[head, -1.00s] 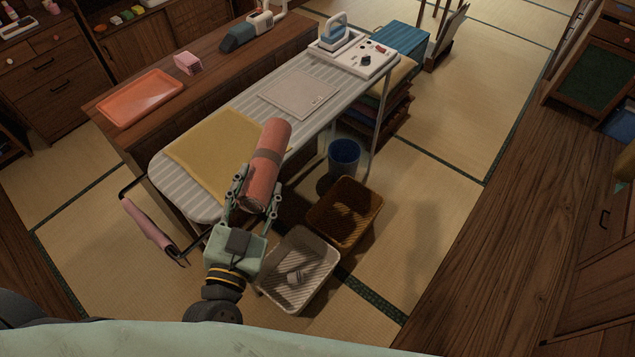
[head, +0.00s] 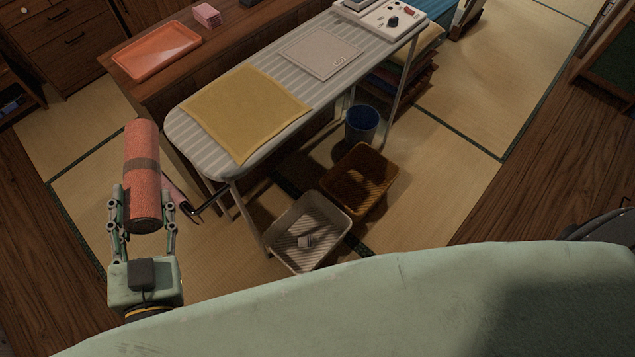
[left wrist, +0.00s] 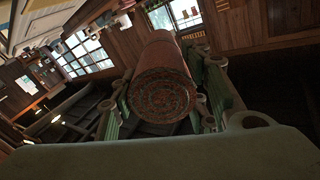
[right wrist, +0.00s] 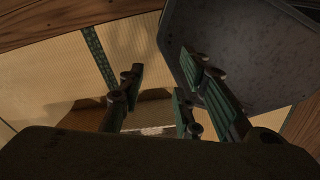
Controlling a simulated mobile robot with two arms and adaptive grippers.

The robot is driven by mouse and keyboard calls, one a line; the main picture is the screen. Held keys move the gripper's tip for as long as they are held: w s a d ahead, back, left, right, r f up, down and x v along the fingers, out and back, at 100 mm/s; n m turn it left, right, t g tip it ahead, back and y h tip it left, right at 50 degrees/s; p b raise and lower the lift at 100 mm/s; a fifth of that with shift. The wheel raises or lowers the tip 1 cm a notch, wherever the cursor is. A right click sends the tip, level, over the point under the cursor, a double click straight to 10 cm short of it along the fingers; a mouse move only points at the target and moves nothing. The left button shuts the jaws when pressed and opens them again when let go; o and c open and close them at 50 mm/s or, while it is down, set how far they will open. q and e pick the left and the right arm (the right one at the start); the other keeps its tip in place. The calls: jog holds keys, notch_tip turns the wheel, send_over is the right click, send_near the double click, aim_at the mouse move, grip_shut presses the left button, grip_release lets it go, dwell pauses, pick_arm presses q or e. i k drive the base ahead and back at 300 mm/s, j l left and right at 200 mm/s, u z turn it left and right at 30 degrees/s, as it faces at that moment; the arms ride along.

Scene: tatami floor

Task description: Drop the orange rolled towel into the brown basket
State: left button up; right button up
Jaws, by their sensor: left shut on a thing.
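The orange rolled towel (head: 142,165) has a darker band around its middle. It stands near upright in my left gripper (head: 142,205), at the left of the head view. The left gripper is shut on its lower part. In the left wrist view the towel's spiral end (left wrist: 162,95) shows between the fingers. The brown basket (head: 376,196) sits on the floor beside the ironing board, well to the right of the towel. My right gripper (right wrist: 160,88) shows in the right wrist view, fingers apart and empty.
A pale basket (head: 283,255) with a small light object inside stands against the brown basket's near left side. A blue bin (head: 361,125) stands behind. Tatami right of the baskets is clear.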

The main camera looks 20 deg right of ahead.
aim_at(347, 201)
jog(key=i+l+u, duration=0.1)
jog(key=l+u, duration=0.7)
jog(key=l, duration=0.15)
jog(key=l+u, duration=0.4)
jog(key=k+l+u, duration=0.15)
jog(key=l+u, duration=0.2)
jog(key=l, duration=0.2)
jog(key=k+l, duration=0.1)
jog(key=l, duration=0.25)
jog(key=k+l, duration=0.1)
jog(key=l, duration=0.3)
jog(key=k+l+u, duration=0.1)
jog(key=l, duration=0.25)
jog(key=k+l, duration=0.15)
jog(key=l, duration=0.25)
jog(key=k+l+u, duration=0.1)
jog(key=l, duration=0.25)
jog(key=k+l, duration=0.15)
jog(key=l, duration=0.2)
